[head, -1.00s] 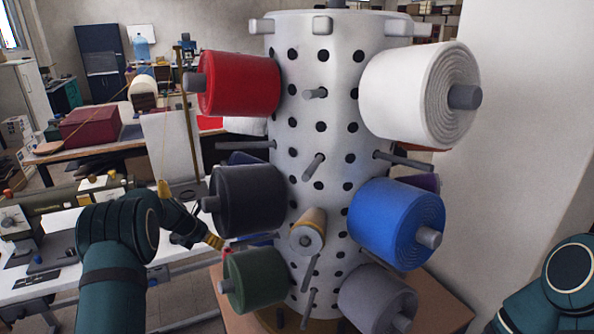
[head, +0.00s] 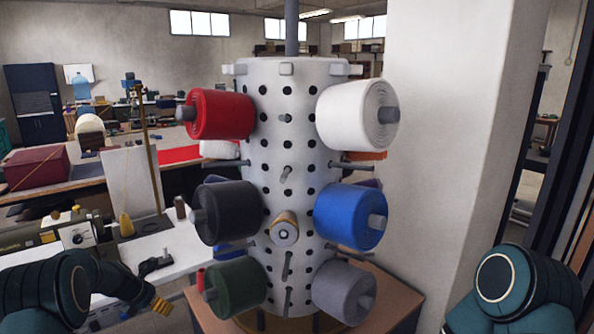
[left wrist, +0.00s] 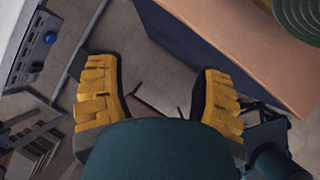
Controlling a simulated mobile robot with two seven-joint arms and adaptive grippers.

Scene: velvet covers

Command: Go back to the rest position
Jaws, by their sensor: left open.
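My left gripper (head: 160,304) is low at the left in the head view, with its yellow fingertips just left of the wooden stand. In the left wrist view its two yellow fingers (left wrist: 157,95) are spread wide with nothing between them but floor. My right arm (head: 510,285) shows at the lower right of the head view. Its gripper is out of the picture. The perforated white column (head: 289,190) stands in front of me with velvet rolls on its pegs: red (head: 221,114), white (head: 352,115), black (head: 231,212), blue (head: 345,215), green (head: 236,287) and grey (head: 341,291).
The column stands on a wooden stand (head: 395,290), whose corner is close to my left gripper. A white table (head: 165,245) with a sewing machine (head: 45,235) is at the left. A pale wall pillar (head: 440,150) rises at the right. Bare floor (left wrist: 150,60) lies below the left gripper.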

